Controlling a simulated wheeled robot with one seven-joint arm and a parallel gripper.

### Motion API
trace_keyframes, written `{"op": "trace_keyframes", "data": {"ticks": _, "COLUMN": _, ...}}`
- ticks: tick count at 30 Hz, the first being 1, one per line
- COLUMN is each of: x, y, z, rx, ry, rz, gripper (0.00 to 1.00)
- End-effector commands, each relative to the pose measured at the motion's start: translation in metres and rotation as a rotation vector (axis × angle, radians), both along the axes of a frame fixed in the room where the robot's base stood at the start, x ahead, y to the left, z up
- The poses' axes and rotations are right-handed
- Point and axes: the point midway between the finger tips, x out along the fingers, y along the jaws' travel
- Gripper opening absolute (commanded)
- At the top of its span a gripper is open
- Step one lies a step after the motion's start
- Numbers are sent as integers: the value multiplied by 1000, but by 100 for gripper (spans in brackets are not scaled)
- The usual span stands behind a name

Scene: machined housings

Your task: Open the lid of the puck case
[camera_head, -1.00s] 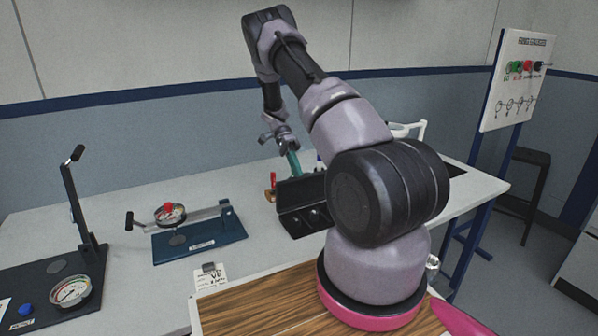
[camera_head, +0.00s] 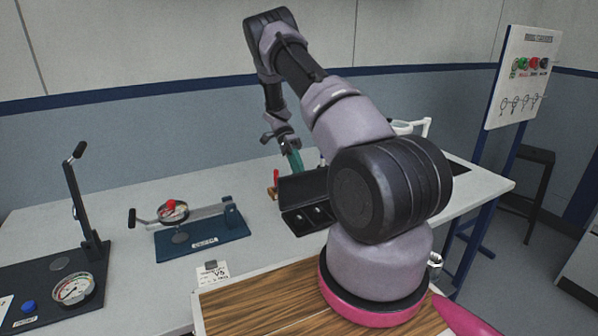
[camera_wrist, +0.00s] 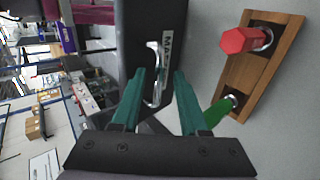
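The puck case (camera_head: 310,218) is a black box on the bench, partly hidden behind my arm in the head view. Its black lid (camera_head: 302,187) stands up at the back, raised off the base, and a few small bright items show inside. In the wrist view the dark lid (camera_wrist: 135,38) carries a pale label and a silver handle (camera_wrist: 154,72). My gripper (camera_wrist: 162,76) has teal fingers spread apart. The handle lies between or just past the fingertips, nearer the left finger; contact is unclear. In the head view my gripper (camera_head: 294,160) is just behind the lid.
A red hexagonal knob (camera_wrist: 238,40) on a wooden block (camera_wrist: 262,68) and a green lever (camera_wrist: 217,111) are right of my fingers in the wrist view. A blue clamp fixture (camera_head: 205,238) and a gauge stand (camera_head: 75,288) are left of the case, with clear bench between.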

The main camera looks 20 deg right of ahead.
Motion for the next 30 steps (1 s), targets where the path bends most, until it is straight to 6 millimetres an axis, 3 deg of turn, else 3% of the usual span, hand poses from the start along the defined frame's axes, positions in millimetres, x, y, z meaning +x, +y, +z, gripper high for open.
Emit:
{"op": "trace_keyframes", "data": {"ticks": 11, "x": 6, "y": -1, "z": 5, "rx": -2, "ry": -7, "rz": 2, "gripper": 44}}
{"op": "trace_keyframes", "data": {"ticks": 24, "x": 68, "y": 1, "z": 56, "rx": -2, "ry": -7, "rz": 1, "gripper": 44}}
{"op": "trace_keyframes", "data": {"ticks": 30, "x": 81, "y": 2, "z": 69, "rx": -1, "ry": -4, "rz": 2, "gripper": 44}}
